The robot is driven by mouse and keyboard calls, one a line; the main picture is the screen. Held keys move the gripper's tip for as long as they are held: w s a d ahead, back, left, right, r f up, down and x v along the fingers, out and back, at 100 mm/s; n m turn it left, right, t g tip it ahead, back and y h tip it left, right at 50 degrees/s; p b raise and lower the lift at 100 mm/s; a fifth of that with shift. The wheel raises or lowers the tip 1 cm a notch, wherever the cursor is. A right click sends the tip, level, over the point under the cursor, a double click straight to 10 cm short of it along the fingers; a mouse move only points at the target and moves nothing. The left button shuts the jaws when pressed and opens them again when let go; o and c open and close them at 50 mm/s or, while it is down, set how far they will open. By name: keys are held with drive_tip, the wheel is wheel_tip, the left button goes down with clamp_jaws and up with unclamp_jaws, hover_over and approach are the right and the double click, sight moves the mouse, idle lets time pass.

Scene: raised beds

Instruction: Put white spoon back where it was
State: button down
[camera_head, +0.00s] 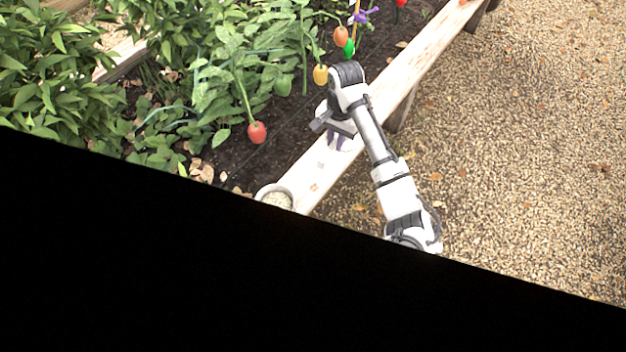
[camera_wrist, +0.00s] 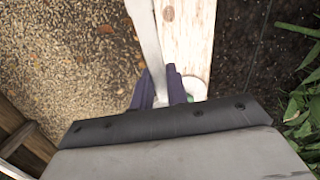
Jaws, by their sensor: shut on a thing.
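My gripper (camera_head: 338,143) is low over the wooden edge board of the raised bed (camera_head: 410,75). In the wrist view my gripper (camera_wrist: 162,92) has its purple fingers shut on the white spoon (camera_wrist: 147,35). A long pale part of the spoon runs from between the fingers to the top of the picture. Its lower end is hidden by the fingers and wrist. In the head view I cannot make out the spoon clearly.
A white rounded thing (camera_wrist: 197,88) is partly hidden beside the fingers. Leafy plants (camera_head: 225,75) and a red fruit-like thing (camera_head: 257,132) are left; gravel (camera_head: 520,130) lies right.

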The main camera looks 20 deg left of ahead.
drive_tip(key=a+r+m+b, duration=0.1)
drive_tip(key=a+r+b, duration=0.2)
drive_tip(key=a, duration=0.3)
drive_tip(key=shift+t, duration=0.5)
drive_tip(key=f+b, duration=0.1)
drive_tip(key=f, duration=1.1)
drive_tip(key=f+b, duration=0.1)
drive_tip(key=f, duration=0.6)
drive_tip(key=shift+w+b, duration=0.25)
drive_tip(key=shift+b, duration=0.1)
drive_tip(key=shift+f, duration=0.15)
drive_tip(key=c, duration=1.4)
unclamp_jaws()
wheel_tip(320, 180, up, 12)
drive_tip(key=shift+r+p, duration=0.2)
drive_tip(key=shift+p, duration=0.35)
